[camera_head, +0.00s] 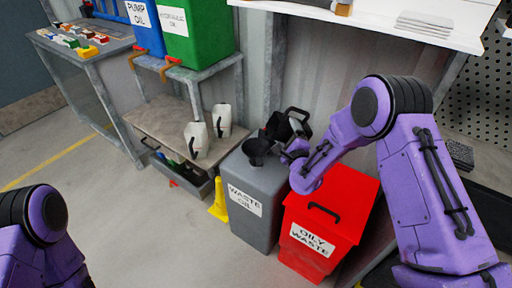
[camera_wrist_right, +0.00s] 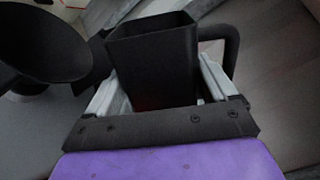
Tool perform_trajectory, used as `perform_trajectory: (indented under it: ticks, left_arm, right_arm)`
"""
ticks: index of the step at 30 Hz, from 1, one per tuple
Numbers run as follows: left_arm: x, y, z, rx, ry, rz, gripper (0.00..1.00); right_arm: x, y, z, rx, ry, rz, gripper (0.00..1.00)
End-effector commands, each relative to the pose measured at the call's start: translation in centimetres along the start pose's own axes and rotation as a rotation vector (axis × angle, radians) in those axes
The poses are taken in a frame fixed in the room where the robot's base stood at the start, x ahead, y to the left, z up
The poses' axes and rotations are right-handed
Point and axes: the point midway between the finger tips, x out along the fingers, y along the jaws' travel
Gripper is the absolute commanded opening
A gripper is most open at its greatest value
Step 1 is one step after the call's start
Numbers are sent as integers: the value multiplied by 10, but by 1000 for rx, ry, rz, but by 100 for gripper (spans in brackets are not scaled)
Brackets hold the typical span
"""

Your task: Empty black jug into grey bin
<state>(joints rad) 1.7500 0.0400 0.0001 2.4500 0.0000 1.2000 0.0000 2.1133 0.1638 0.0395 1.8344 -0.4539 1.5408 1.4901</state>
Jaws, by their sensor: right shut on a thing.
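The black jug (camera_head: 279,126) is held above the back right part of the grey bin (camera_head: 258,200), which is labelled WASTE OIL. A black funnel (camera_head: 257,148) stands on top of this bin. My right gripper (camera_head: 293,146) is shut on the jug, with its fingers on both sides of the body in the right wrist view (camera_wrist_right: 152,68). The jug's handle (camera_wrist_right: 232,45) is on the right there, and the funnel (camera_wrist_right: 40,48) is to its left, apart from the jug. I cannot tell the jug's exact tilt or its contents. My left gripper is out of view.
A red OILY WASTE bin (camera_head: 326,222) stands right of the grey bin, below my right arm. A yellow cone (camera_head: 219,200) is at its left. Two white jugs (camera_head: 197,140) stand on a low bench (camera_head: 160,122). Open floor lies front left.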

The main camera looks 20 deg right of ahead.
Motion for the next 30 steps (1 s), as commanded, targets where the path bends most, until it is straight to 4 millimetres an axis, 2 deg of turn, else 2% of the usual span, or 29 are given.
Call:
perform_trajectory:
  ticks: [30]
  left_arm:
    - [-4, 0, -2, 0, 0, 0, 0]
  right_arm:
    - [0, -4, 5, -92, -1, -2, 43]
